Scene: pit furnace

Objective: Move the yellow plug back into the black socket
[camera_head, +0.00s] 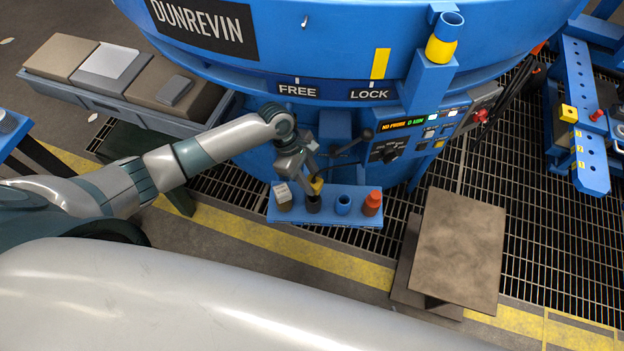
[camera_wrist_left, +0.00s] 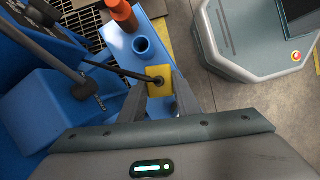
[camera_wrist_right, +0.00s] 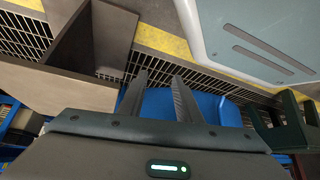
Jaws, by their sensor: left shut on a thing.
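The yellow plug (camera_head: 317,186) is between the fingers of my left gripper (camera_head: 312,178), which is shut on it. The plug also shows in the left wrist view (camera_wrist_left: 158,80), with a black cable running from it. The black socket (camera_head: 313,204) stands on the blue shelf (camera_head: 325,220), directly below the plug in the head view. I cannot tell whether the plug touches or enters it; the plug and fingers hide the socket from the left wrist. My right gripper (camera_wrist_right: 158,92) is open and empty; I do not see it in the head view.
On the shelf, a grey plug (camera_head: 283,194) is left of the black socket. An empty blue socket (camera_head: 343,205) and an orange plug (camera_head: 372,203) are right of it. Dark levers (camera_head: 345,147) and the blue furnace (camera_head: 330,60) are behind.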

